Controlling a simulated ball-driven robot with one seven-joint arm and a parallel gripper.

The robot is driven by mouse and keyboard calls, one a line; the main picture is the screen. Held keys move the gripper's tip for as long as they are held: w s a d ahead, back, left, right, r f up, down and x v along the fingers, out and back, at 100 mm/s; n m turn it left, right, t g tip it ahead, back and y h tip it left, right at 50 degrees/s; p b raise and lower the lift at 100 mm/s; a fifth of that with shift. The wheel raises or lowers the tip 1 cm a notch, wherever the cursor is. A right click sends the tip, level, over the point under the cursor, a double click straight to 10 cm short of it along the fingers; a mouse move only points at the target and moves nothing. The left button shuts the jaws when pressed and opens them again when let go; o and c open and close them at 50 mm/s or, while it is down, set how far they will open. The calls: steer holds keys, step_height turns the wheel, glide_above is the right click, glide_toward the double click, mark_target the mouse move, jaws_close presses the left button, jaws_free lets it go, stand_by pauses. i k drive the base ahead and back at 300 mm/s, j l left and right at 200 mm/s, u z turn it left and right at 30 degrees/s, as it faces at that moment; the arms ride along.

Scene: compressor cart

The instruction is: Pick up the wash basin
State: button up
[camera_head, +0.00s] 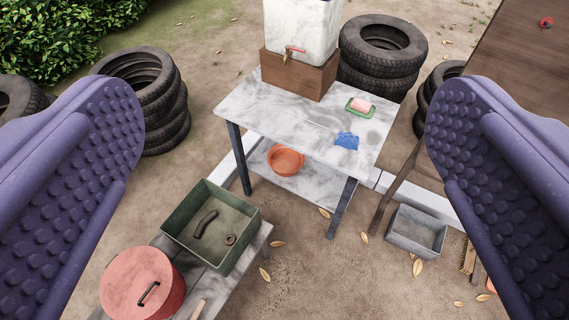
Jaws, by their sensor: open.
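A round orange basin (285,160), which looks like the wash basin, sits on the lower shelf (312,178) of a marble-topped table. Its open top shows, and the table top's front edge is just above its far rim in the picture. My gripper (284,118) is open and empty. Its two purple studded fingers stand wide apart at the left and right of the view. The basin lies beyond them, in the gap between them, and neither finger touches it.
The table top (262,105) carries a white tank (302,28) on a wooden box, pink soap on a green dish (361,106) and a blue cloth (347,140). A green tray (212,222) and red lidded pot (142,285) stand front left. A grey bin (416,231) stands right. Tyres (383,50) are behind.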

mark_target(284, 161)
steer(key=i+l, duration=0.7)
steer(key=i, duration=0.15)
steer(key=i+l+u, duration=0.1)
steer(key=u, duration=0.35)
steer(key=i+l+u, duration=0.15)
steer(key=u, duration=0.3)
steer(key=i+l+u, duration=0.1)
steer(key=l+u, duration=0.15)
steer(key=u, duration=0.2)
